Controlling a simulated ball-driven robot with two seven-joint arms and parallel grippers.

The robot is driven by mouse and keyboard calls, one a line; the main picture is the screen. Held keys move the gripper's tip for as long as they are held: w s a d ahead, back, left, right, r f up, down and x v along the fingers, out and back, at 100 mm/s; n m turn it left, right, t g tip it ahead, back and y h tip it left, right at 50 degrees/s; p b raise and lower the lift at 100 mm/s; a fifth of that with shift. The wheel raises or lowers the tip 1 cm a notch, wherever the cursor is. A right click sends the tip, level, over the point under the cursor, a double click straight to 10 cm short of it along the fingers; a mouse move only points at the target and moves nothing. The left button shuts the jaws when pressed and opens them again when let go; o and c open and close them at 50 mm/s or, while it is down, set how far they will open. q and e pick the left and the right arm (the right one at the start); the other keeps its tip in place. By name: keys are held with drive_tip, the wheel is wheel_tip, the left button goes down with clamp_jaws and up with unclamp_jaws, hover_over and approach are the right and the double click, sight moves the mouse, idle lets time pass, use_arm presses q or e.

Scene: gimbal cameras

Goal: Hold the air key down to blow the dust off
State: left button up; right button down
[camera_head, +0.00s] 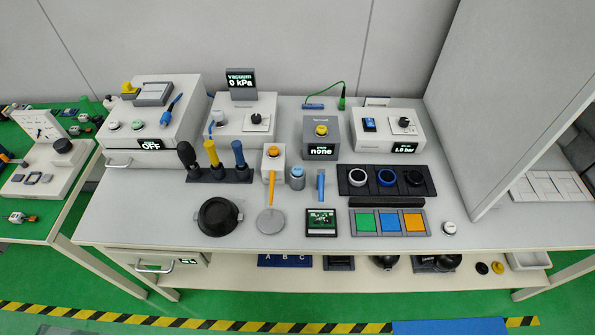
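No key in view carries a readable "air" label, so I cannot tell which is the air key. A pale box (403,142) at the back right reads about "1.0 bar" and has a blue switch (369,124) and a black knob (404,122). A grey box (321,144) reading "none" has a yellow button (321,130). A small white box (265,168) has an orange top button (273,152) and an orange bar reaching toward a round grey plate (271,222). A green circuit board (321,219) lies on a dark square. Dust is too small to make out. Neither gripper is in view.
A round black dish (217,216), a rack of black, yellow and blue handles (205,178), a tray with three rings (358,189) and a tri-colour tray (356,235) stand on the bench. A grey wall panel (500,90) bounds the right. The front left is clear.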

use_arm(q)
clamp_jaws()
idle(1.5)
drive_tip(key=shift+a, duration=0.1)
